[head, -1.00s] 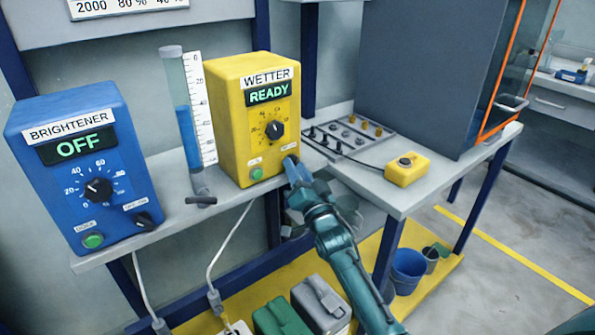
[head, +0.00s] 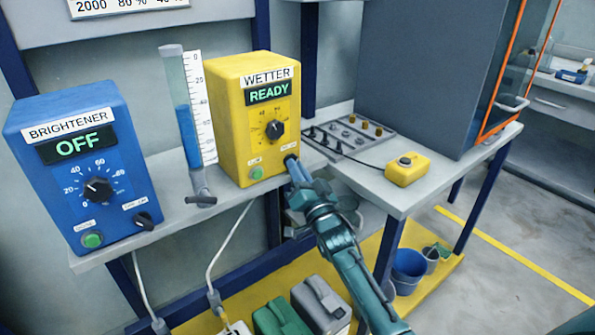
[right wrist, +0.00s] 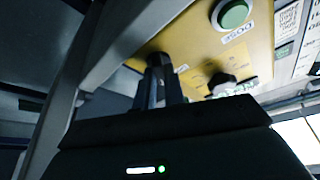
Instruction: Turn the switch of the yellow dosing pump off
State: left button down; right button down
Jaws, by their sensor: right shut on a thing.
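The yellow dosing pump (head: 228,125), labelled WETTER, stands on the shelf in the head view. Its display (head: 268,93) reads READY in green. My right gripper (head: 294,168) reaches up to the lower right corner of its front and is shut on the small dark switch (head: 289,159) there. The fingers hide most of the switch, so I cannot tell its angle. The right wrist view shows the fingers (right wrist: 158,85) against the yellow front, with the switch (right wrist: 157,60) between their tips. My left gripper is not in view.
A blue BRIGHTENER pump (head: 80,160) reading OFF stands at the left. A measuring cylinder (head: 188,110) stands between the pumps. A yellow button box (head: 408,170) and a tray of knobs (head: 350,135) lie on the right bench. Canisters (head: 320,303) stand below.

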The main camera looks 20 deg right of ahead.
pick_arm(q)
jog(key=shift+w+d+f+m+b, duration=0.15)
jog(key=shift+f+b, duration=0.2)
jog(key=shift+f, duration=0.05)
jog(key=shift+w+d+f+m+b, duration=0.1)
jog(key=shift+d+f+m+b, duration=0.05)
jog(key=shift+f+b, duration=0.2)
pick_arm(e)
jog(key=shift+w+d+n+g+y, duration=0.15)
jog(key=shift+n+g+y, duration=0.4)
jog(key=shift+n+y, duration=1.75)
jog(key=shift+s+d+n+g+y, duration=0.1)
jog(key=shift+n+g+y, duration=0.55)
jog(key=shift+n, duration=3.3)
jog(key=shift+w+d+n+g+y, duration=0.15)
jog(key=shift+n+g+y, duration=0.35)
jog(key=shift+n+y, duration=1.8)
jog(key=shift+s+n+h, duration=0.1)
jog(key=shift+n+h, duration=0.65)
jog(key=shift+n, duration=0.3)
jog(key=c, duration=1.5)
grip_release()
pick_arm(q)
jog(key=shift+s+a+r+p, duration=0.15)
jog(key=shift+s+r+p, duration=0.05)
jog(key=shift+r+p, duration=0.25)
pick_arm(e)
jog(key=v, duration=1.3)
jog(key=shift+d+r, duration=0.1)
